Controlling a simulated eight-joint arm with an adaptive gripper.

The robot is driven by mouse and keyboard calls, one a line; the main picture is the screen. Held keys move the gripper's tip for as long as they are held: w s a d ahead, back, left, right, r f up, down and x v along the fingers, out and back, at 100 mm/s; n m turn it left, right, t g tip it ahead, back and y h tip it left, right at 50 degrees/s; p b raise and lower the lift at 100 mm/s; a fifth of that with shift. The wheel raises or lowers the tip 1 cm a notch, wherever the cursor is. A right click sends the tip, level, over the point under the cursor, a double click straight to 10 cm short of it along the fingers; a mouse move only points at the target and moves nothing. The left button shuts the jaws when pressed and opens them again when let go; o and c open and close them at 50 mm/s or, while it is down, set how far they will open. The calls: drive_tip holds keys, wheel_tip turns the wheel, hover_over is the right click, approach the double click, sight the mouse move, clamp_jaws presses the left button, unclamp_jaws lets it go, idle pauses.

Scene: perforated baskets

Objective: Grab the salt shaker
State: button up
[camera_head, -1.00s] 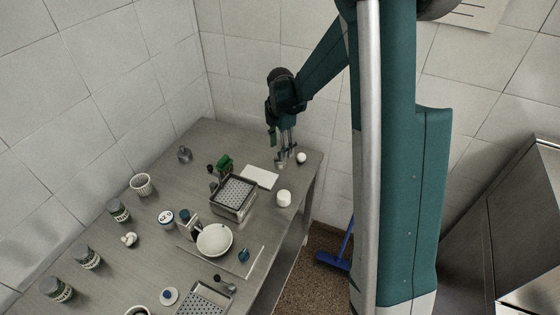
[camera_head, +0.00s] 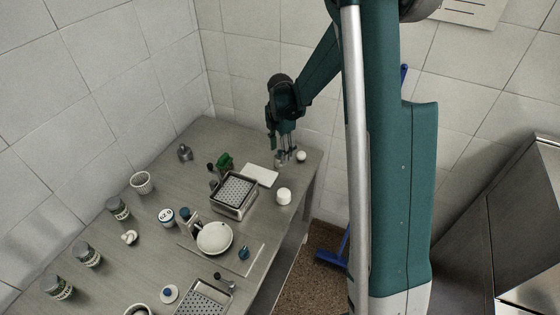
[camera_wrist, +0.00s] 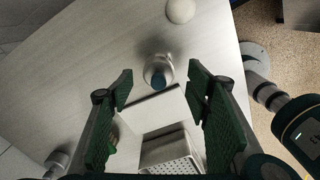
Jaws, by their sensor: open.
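A small rounded shaker with a silvery or clear body and a dark blue centre, which looks like the salt shaker (camera_wrist: 159,77), stands on the table near its far right corner. In the head view the salt shaker (camera_head: 280,161) is partly hidden by my gripper (camera_head: 285,149). My gripper (camera_wrist: 160,73) is open in the wrist view, with one green finger on each side of the shaker's line of sight. The fingers point down at it from above. No contact shows, and I cannot tell the exact height gap.
A white egg-like ball (camera_head: 301,156) is close by on the right. A white board (camera_head: 260,175) and a perforated metal basket (camera_head: 251,207) lie nearer. The far left table has free room around a metal item (camera_head: 185,153).

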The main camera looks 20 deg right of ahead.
idle(0.3)
drive_tip(key=shift+w+a+f, duration=0.1)
drive_tip(key=shift+f, duration=2.55)
drive_tip(key=c, duration=1)
